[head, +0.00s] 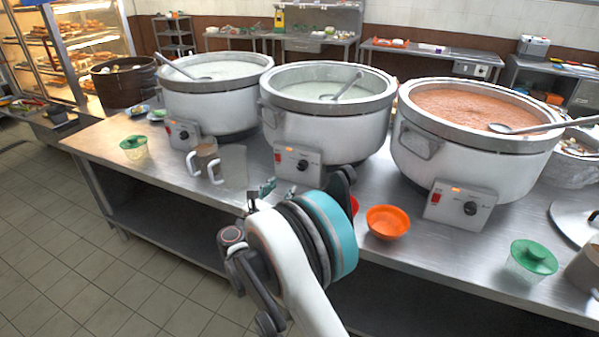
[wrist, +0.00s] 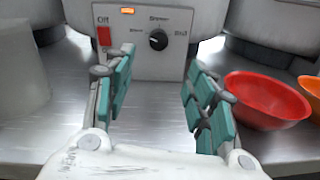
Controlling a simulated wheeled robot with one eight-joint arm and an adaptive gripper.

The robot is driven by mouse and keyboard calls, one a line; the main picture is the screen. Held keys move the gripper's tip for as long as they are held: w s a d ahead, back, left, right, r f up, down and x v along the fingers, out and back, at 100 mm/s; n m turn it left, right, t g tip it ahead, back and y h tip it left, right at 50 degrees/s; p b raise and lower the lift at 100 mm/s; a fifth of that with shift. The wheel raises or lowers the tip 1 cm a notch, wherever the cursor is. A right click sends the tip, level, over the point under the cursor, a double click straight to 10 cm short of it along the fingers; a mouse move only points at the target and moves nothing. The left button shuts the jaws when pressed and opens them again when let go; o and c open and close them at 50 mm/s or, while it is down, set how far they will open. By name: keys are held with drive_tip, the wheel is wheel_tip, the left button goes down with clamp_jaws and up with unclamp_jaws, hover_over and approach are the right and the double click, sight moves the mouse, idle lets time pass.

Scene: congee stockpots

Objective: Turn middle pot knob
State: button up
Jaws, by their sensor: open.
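The middle pot (head: 326,112) is a large white stockpot of pale congee with a ladle in it. Its control box (head: 297,164) faces the table front, with a lit orange lamp and a red switch. The black round knob (head: 302,165) sits on this box; in the wrist view the knob (wrist: 158,40) is ahead, between the fingers and beyond their tips. My gripper (wrist: 155,75) is open and empty, with teal finger pads apart on either side. In the head view my arm hides most of the gripper, which is in front of the middle pot's box.
A red bowl (wrist: 264,99) is close to the right finger, with an orange bowl (head: 388,221) beyond it. The left pot (head: 212,98) and right pot (head: 477,146) flank the middle one.

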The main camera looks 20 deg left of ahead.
sight(301, 168)
drive_tip(key=shift+a+f, duration=0.15)
drive_tip(key=shift+a, duration=0.05)
drive_tip(key=w+b, duration=0.1)
drive_tip(key=w, duration=0.3)
drive_tip(key=w+d+b, duration=0.1)
drive_tip(key=w, duration=0.3)
drive_tip(key=w+b, duration=0.2)
drive_tip(key=w, duration=0.2)
drive_tip(key=shift+d, duration=0.3)
drive_tip(key=shift+w, duration=0.7)
drive_tip(key=shift+d, duration=0.1)
drive_tip(key=shift+c, duration=0.2)
drive_tip(key=c, duration=1)
